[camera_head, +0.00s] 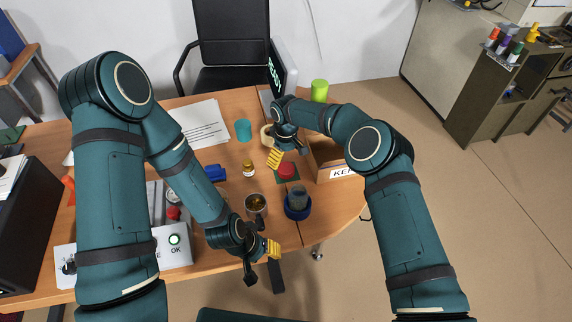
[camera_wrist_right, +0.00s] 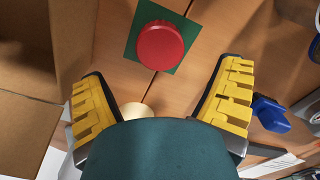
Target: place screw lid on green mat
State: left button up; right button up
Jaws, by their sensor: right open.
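The red screw lid (camera_head: 286,168) lies on the small green mat (camera_head: 294,180), right of the table's middle. In the right wrist view the round red lid (camera_wrist_right: 160,46) sits flat, with the green mat (camera_wrist_right: 132,42) showing around it. My right gripper (camera_head: 275,158) is open and empty, just behind the lid and apart from it. Its two yellow fingers (camera_wrist_right: 162,100) are spread wide in the wrist view, and the lid is ahead of them. My left gripper (camera_head: 272,249) is at the table's front edge; its jaw opening is unclear.
A small amber bottle (camera_head: 249,168) and a teal cup (camera_head: 243,130) stand left. A cardboard box with a label (camera_head: 342,172) stands close on the right.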

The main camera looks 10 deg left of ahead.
aim_at(286, 168)
notch_tip(286, 168, up, 6)
jog(key=shift+s, duration=0.1)
dwell(0.7)
